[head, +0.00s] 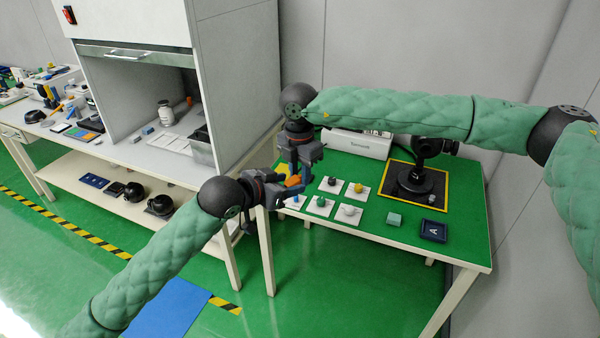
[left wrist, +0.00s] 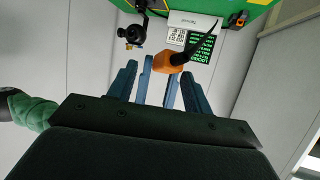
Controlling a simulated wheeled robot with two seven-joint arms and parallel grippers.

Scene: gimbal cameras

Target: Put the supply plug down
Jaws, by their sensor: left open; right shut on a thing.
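The supply plug (head: 293,181) is orange and sits among the fingers of both grippers, above the near left corner of the green table. In the left wrist view the orange plug (left wrist: 170,63) shows with a black cable running up and right from it. My right gripper (head: 295,172) points down and is shut on the plug. My left gripper (head: 286,190) is open beside it; its blue fingers (left wrist: 160,85) spread to either side of the plug in the left wrist view. Finger contact with the plug is partly hidden.
A white box (head: 358,143) stands behind. A cabinet bench (head: 150,160) stands left.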

